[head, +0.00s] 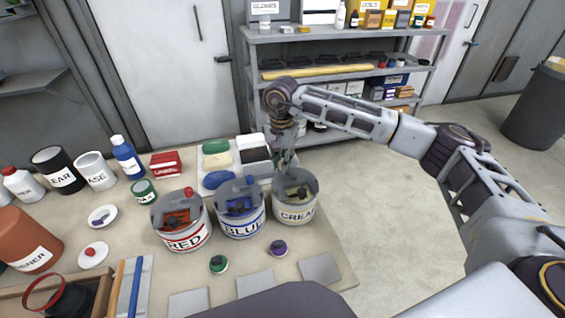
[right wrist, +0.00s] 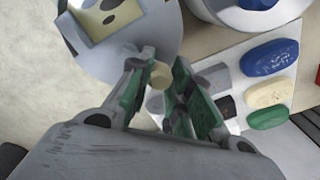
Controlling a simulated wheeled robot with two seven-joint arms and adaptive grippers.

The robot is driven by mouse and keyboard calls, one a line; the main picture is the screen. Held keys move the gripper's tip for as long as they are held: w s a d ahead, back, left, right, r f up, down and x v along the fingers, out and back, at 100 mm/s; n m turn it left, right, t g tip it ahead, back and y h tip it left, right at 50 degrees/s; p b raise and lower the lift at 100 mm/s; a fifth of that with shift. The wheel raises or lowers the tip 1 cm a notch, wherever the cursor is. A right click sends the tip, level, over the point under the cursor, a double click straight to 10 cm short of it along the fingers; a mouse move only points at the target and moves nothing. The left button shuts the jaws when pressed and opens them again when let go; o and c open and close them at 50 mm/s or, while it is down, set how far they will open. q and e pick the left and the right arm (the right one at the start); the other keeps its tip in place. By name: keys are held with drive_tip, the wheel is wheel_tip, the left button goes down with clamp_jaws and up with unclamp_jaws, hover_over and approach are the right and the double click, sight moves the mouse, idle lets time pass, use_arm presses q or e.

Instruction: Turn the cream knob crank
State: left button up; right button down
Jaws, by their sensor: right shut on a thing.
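The cream can (head: 295,205) is a grey-white paint pot labelled CREAM, at the right end of a row of three pots. Its crank knob (right wrist: 160,74) is a small cream cylinder, seen in the right wrist view between my fingers. My right gripper (head: 287,164) reaches down from above at the can's far edge. In the right wrist view its green-padded fingers (right wrist: 163,88) are shut on the knob. The can's grey lid (right wrist: 135,45) lies just beyond the fingertips. My left gripper is not in view.
The blue can (head: 240,215) stands close on the left, with the red can (head: 182,226) beyond it. A white tray (head: 226,138) with colored oval pieces lies behind. Green and purple knobs lie in front. Shelves (head: 330,50) stand at the back.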

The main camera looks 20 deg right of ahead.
sight(281, 162)
drive_tip(key=c, duration=1.3)
unclamp_jaws()
drive_tip(key=shift+r, duration=0.1)
drive_tip(key=shift+r, duration=5.9)
